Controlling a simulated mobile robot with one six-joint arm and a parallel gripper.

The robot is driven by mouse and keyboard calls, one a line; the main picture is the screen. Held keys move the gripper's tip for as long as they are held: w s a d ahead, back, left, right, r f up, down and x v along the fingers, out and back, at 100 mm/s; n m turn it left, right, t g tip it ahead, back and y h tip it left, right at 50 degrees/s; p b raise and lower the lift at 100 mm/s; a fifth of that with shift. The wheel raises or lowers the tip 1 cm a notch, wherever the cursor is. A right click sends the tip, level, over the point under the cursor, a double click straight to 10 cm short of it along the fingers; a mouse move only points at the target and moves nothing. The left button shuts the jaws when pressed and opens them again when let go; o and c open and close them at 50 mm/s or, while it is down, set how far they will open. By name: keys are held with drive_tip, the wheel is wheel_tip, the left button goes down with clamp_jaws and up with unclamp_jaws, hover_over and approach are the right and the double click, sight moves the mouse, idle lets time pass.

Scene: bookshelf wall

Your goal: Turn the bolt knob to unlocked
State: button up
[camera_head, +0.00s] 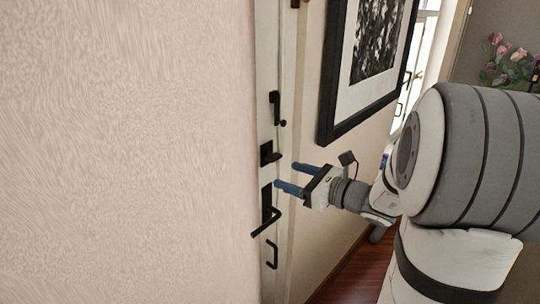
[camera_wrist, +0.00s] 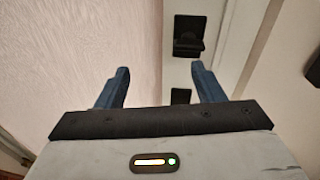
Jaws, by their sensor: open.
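The bolt knob (camera_head: 267,154) is a small black knob on a square plate on the narrow white door. It also shows in the wrist view (camera_wrist: 188,36), top centre, beyond my fingertips and nearer the right finger. My gripper (camera_head: 287,176) has blue fingers, spread apart and empty, to the right of the knob and slightly below it. In the wrist view my gripper (camera_wrist: 160,73) has its left finger over the pale wall and its right finger over the door. The fingers appear apart from the knob. I cannot tell the bolt's state.
A black lever handle (camera_head: 268,215) sits below the knob. A black pull (camera_head: 275,107) is above it and another pull (camera_head: 271,254) is lower. A textured wall (camera_head: 130,150) fills the left. A framed picture (camera_head: 330,120) hangs at right, with roses (camera_head: 507,65) beyond.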

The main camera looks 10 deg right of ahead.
sight(278, 158)
drive_tip(key=w, duration=0.2)
drive_tip(key=w+a+m+t+p, duration=0.1)
drive_tip(key=w, duration=0.2)
drive_tip(key=w+m+h, duration=0.1)
drive_tip(key=w, duration=0.1)
drive_tip(key=shift+w+a+r+t+p, duration=0.25)
drive_tip(key=shift+w+a+t+p, duration=0.1)
drive_tip(key=shift+w+a+t, duration=0.05)
